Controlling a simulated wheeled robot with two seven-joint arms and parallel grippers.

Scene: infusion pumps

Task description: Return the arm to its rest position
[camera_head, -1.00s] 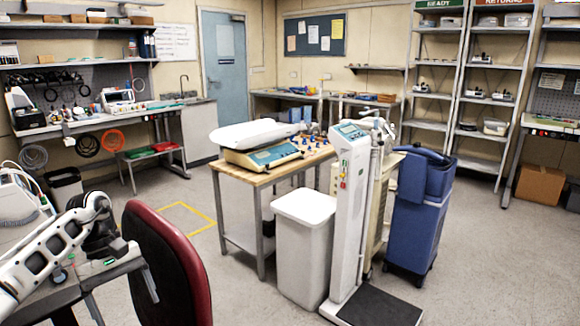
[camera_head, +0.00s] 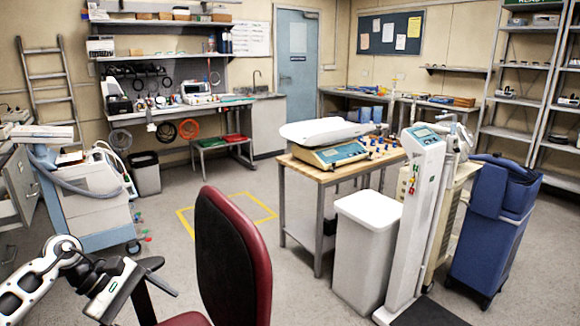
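My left arm reaches in from the lower left corner, with white links and black joints. My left gripper (camera_head: 122,290) is at its end, low in the picture, just left of the red chair. Dark parts beside the gripper overlap the chair's armrest area, so I cannot make out how far apart the fingers are. I see nothing held in it. My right arm and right gripper are not in view.
A red chair (camera_head: 232,255) stands close at the gripper's right. A white wheeled cart (camera_head: 95,200) is behind the arm. A wooden table (camera_head: 345,172) with a scale, a white bin (camera_head: 366,250) and a blue cart (camera_head: 492,230) stand right. Floor around the yellow outline is clear.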

